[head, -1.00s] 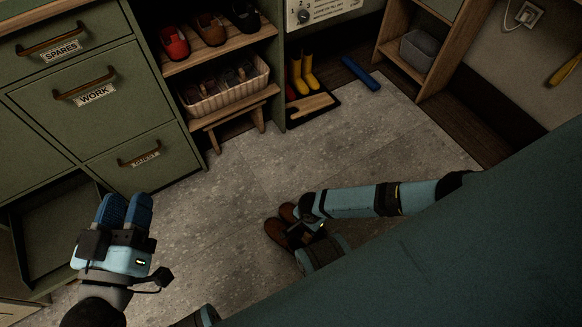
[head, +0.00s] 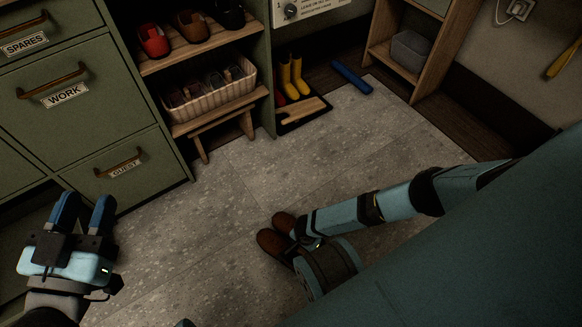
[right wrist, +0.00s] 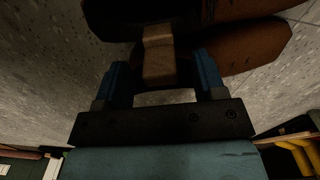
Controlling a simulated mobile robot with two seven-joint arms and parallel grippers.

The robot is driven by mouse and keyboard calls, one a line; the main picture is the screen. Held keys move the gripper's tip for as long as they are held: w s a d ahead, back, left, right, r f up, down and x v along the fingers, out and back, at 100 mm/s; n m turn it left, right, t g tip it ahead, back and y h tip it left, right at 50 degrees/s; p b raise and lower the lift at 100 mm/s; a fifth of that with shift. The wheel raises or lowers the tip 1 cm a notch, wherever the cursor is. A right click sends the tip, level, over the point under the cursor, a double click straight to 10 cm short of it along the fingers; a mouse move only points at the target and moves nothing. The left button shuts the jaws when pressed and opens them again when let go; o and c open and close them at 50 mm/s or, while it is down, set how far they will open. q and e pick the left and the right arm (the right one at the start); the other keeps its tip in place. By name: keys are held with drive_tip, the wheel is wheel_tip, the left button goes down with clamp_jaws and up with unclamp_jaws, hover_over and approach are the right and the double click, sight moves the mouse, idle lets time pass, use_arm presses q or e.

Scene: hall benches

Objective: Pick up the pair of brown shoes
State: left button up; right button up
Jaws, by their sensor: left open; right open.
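The pair of brown shoes (head: 270,243) stands side by side on the grey floor, partly hidden by my right arm in the head view. The shoes fill the top of the right wrist view (right wrist: 245,45). A tan block-like piece (right wrist: 159,55) sits at them, between the fingers of my right gripper (right wrist: 161,72). Those blue fingers are apart, one on each side of the piece; I cannot tell whether they touch it. My left gripper (head: 87,208) is open and empty, in front of the green drawers, away from the shoes.
Green drawers (head: 95,115) marked SPARES, WORK and GUEST stand at the left. A shelf (head: 200,48) holds red, brown and black shoes above a basket (head: 215,103). Yellow boots (head: 293,77) stand in a tray beside it. The middle floor is clear.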

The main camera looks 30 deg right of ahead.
drive_tip(key=shift+f, duration=0.55)
drive_tip(key=shift+r, duration=0.1)
clamp_jaws()
